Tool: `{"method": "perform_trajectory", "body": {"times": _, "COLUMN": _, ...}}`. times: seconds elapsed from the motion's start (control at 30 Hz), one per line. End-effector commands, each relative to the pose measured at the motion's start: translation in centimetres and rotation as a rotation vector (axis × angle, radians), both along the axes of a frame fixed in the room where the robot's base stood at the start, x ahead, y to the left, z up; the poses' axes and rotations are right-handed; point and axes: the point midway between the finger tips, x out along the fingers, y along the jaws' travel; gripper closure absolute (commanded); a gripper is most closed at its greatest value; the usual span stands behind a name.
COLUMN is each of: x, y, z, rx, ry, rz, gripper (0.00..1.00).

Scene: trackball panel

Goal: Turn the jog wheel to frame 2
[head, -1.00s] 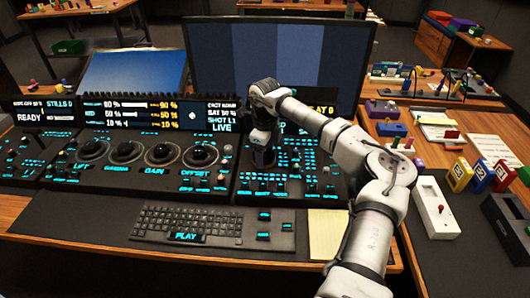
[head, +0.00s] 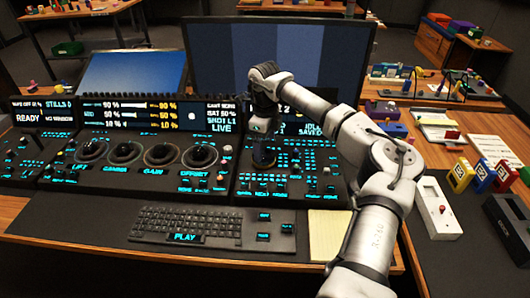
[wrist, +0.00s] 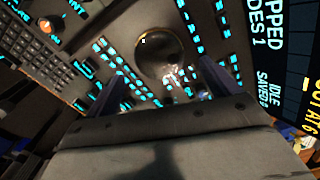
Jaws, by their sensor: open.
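The jog wheel (head: 263,158) is a dark round control on the right-hand panel. In the wrist view it appears as a dark round disc with a brass-coloured rim (wrist: 160,55). My gripper (head: 262,132) is above it, pointing down at the panel. In the wrist view my gripper's two fingers (wrist: 164,72) are spread on either side of the wheel, with nothing held between them. The small display (head: 300,122) behind the wheel is partly hidden by my arm; a "2" shows on it, with "IDLE" and "SAVED" lines.
Lit buttons and small knobs (head: 310,175) surround the wheel closely. Trackballs (head: 125,153) line the panel to the left. A large monitor (head: 225,60) stands behind. A keyboard (head: 188,222) and a yellow pad (head: 328,235) lie in front.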

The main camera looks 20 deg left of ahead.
Motion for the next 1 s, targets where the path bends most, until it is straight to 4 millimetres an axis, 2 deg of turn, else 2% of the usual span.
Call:
{"method": "perform_trajectory", "body": {"times": 0.2, "x": 0.1, "y": 0.0, "z": 5.1, "rx": -0.001, "ry": -0.004, "rz": 0.000, "gripper": 0.12}}
{"method": "perform_trajectory", "body": {"times": 0.4, "x": 0.0, "y": 0.0, "z": 8.3, "rx": -0.002, "ry": -0.002, "rz": 0.000, "gripper": 0.12}}
{"method": "perform_trajectory", "body": {"times": 0.6, "x": 0.0, "y": 0.0, "z": 9.5, "rx": -0.001, "ry": 0.000, "rz": 0.000, "gripper": 0.12}}
{"method": "perform_trajectory", "body": {"times": 1.0, "x": 0.0, "y": 0.0, "z": 9.5, "rx": -0.001, "ry": 0.000, "rz": 0.000, "gripper": 0.12}}
